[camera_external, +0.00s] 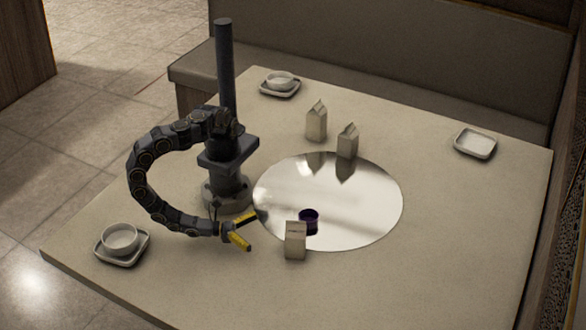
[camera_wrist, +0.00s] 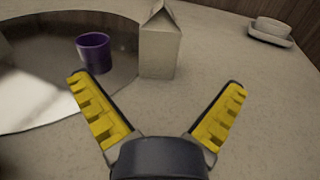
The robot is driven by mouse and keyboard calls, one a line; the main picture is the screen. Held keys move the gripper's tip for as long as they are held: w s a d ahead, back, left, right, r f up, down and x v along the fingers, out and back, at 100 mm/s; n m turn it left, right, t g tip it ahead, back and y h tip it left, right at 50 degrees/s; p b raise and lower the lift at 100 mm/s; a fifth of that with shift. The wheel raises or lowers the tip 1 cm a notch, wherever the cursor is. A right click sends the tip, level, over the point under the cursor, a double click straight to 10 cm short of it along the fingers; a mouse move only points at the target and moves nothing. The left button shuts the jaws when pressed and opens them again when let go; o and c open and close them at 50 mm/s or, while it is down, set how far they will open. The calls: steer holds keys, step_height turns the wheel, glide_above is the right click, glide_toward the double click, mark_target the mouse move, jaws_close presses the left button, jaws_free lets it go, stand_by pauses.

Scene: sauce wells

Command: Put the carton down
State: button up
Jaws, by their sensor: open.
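A pale grey carton (camera_external: 295,241) stands upright on the table by the front edge of the round mirror disc. In the wrist view the carton (camera_wrist: 158,48) is ahead of my gripper (camera_wrist: 157,84), seen between the spread fingers and beyond their tips. My gripper (camera_external: 251,231) has yellow-padded fingers, is open and empty, and is low over the table to the left of the carton, apart from it. Two similar cartons, one left (camera_external: 316,123) and one right (camera_external: 347,142), stand upright near the disc's back edge.
A purple cup (camera_external: 309,216) stands on the mirror disc (camera_external: 370,205), close behind the front carton. White bowls on square dishes sit at the front left (camera_external: 120,240) and the back (camera_external: 279,82). A white dish (camera_external: 475,143) is at the right. The front right tabletop is clear.

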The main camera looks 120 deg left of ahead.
steer(key=shift+r+y, duration=0.25)
steer(key=shift+y, duration=0.05)
steer(key=w+a+r+n+g+y, duration=0.2)
steer(key=a+r+n+g+y, duration=0.1)
steer(key=a+r+n+g, duration=0.45)
steer(key=w+a+r+n+g+y, duration=0.1)
steer(key=a+r+n+g+y, duration=0.3)
steer(key=r+n+g, duration=0.55)
steer(key=s+a+r+n+h, duration=0.1)
steer(key=s+r+n+h, duration=0.3)
steer(key=n+h, duration=0.3)
steer(key=s+a+r+n+g+h, duration=0.1)
steer(key=s+a+r+n+h, duration=0.1)
steer(key=s+n+h, duration=0.5)
steer(key=shift+a+r, duration=0.2)
steer(key=shift+r, duration=0.7)
